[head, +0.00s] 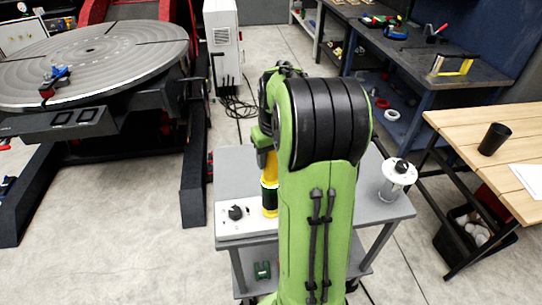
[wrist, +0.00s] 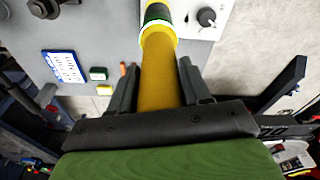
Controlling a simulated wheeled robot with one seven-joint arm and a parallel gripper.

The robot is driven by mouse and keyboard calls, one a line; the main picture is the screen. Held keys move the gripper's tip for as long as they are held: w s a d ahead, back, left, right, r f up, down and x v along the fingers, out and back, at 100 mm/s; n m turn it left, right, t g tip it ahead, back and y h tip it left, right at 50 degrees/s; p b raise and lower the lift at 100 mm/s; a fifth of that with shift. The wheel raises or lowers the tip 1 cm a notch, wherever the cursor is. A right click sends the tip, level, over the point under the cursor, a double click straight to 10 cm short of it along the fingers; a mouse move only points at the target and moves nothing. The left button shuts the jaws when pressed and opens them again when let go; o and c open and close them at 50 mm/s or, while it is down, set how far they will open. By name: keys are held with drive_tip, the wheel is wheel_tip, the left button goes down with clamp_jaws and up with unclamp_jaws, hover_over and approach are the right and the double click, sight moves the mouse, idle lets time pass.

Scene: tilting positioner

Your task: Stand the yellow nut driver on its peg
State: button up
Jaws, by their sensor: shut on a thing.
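The yellow nut driver (head: 269,198) shows in the head view just left of my arm, roughly upright over the white panel (head: 229,225) at the cart's left front. It has a dark band, and my arm covers part of it. In the wrist view the nut driver (wrist: 160,75) runs between the two dark fingers of my gripper (wrist: 160,82), which is shut on it. Its far end, with a bright ring and a dark section, points toward the white panel. I cannot make out the peg, nor whether the driver touches the panel.
A black knob (head: 236,212) sits on the panel beside the driver. A metal canister with a black knob (head: 402,166) stands on the cart's right side. A large round tilting table (head: 120,55) is at left, a wooden bench (head: 500,140) at right.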

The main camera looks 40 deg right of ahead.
drive_tip(key=shift+f, duration=0.1)
drive_tip(key=shift+f+b, duration=1.25)
drive_tip(key=shift+f, duration=0.2)
drive_tip(key=o, duration=1.7)
drive_tip(key=r+p, duration=0.6)
drive_tip(key=r, duration=0.1)
drive_tip(key=shift+s+a+r, duration=0.1)
drive_tip(key=shift+s+r, duration=0.05)
drive_tip(key=shift+s, duration=0.05)
